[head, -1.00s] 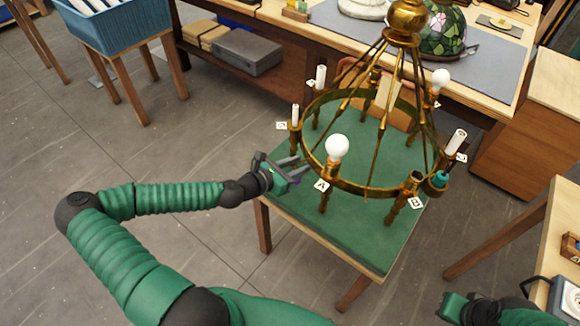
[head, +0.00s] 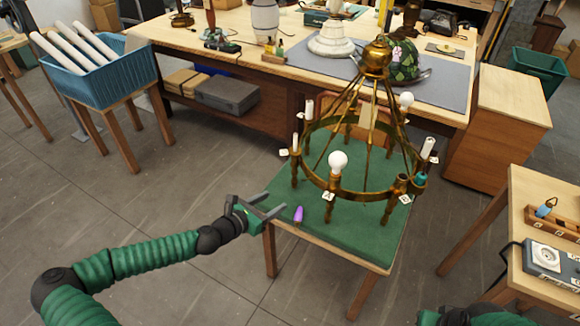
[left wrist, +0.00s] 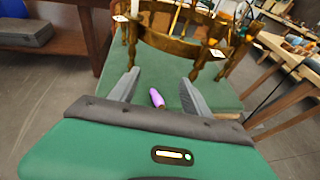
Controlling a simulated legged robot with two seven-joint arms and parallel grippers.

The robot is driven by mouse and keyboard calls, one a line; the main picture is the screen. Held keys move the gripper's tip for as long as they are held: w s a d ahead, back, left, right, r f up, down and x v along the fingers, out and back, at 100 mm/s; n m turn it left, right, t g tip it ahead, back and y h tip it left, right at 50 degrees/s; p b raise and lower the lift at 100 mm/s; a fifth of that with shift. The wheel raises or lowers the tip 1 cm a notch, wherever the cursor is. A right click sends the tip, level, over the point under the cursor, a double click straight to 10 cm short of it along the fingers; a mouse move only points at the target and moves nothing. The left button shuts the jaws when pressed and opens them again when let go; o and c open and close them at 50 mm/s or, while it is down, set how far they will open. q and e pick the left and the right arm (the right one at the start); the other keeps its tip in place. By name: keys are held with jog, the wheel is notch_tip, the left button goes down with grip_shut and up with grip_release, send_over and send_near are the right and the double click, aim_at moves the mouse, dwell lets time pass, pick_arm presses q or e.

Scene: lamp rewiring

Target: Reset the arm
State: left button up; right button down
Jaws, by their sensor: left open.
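My left gripper (head: 271,205) is open and empty at the left front edge of the green-topped table (head: 340,242). In the left wrist view its two fingers (left wrist: 158,92) stand wide apart. A small purple piece (head: 298,214) lies on the green top just beyond the fingertips; it also shows between the fingers in the left wrist view (left wrist: 157,97). The brass chandelier (head: 375,196) stands upright on the table with white bulbs, candle sleeves and letter tags. A teal piece (head: 420,179) sits at its right side. Part of my right arm shows at the bottom right; its fingers cannot be made out.
A workbench (head: 280,83) with a stained-glass shade (head: 402,62) stands behind. A blue bin (head: 105,83) of white tubes is on a stand at left. A side table (head: 520,205) with a socket box (head: 550,262) is at right. Open floor lies at left.

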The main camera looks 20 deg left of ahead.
pick_arm(q)
jog(key=s+d+f+m+g+h, duration=0.1)
jog(key=s+d+f+m+g, duration=0.25)
jog(key=d+m, duration=0.2)
jog(key=s+d+f+m+g+h, duration=0.1)
jog(key=s+d+f+m+g, duration=0.1)
jog(key=s+d+f+m, duration=0.3)
jog(key=s+d+f+m+g+y, duration=0.1)
jog(key=s+d+f+m+g, duration=0.1)
jog(key=s+m+g, duration=0.45)
jog(key=s+a+r+m+y, duration=0.2)
jog(key=s+r+m, duration=0.2)
jog(key=r+m, duration=0.3)
jog(key=s+a+r+m+t+y, duration=0.1)
jog(key=s+a+r+m+y, duration=0.1)
jog(key=r+m, duration=0.5)
jog(key=shift+s+r+m+y, duration=0.15)
jog(key=shift+s+m+y, duration=0.35)
jog(key=shift+s+y, duration=0.45)
pick_arm(e)
jog(key=shift+w+d+f, duration=0.15)
jog(key=shift+w+d, duration=0.05)
jog(key=shift+d, duration=0.25)
